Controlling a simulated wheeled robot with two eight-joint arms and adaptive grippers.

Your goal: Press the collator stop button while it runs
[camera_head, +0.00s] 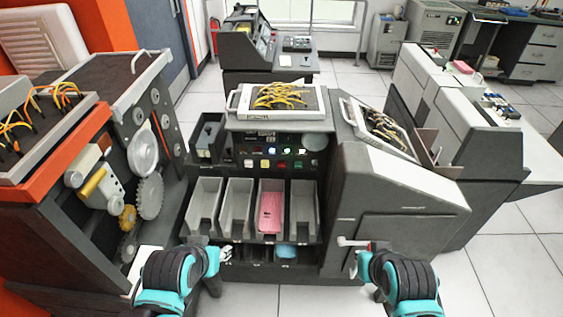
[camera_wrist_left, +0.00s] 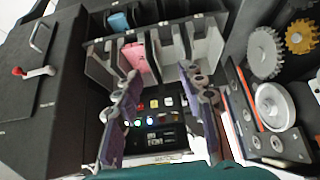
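The collator (camera_head: 395,190) stands in the middle of the head view. Its dark button panel (camera_head: 275,157) sits above the card pockets, with several lit white and green buttons and a red button (camera_head: 283,165), which looks like the stop button; labels are too small to read. The red button also shows in the left wrist view (camera_wrist_left: 140,104). My left gripper (camera_wrist_left: 163,112) is open and empty; the panel shows between its fingers. In the head view, my left gripper (camera_head: 224,253) is low, in front of the pockets. My right gripper (camera_head: 356,264) is low at the right, its fingers unclear.
Pink cards (camera_head: 270,208) stand in one pocket and blue cards (camera_head: 286,251) lie below. A handle with a red knob (camera_head: 345,241) sticks out near my right gripper. A machine with gears (camera_head: 150,195) stands at the left. Wired plugboards (camera_head: 277,100) top the collator.

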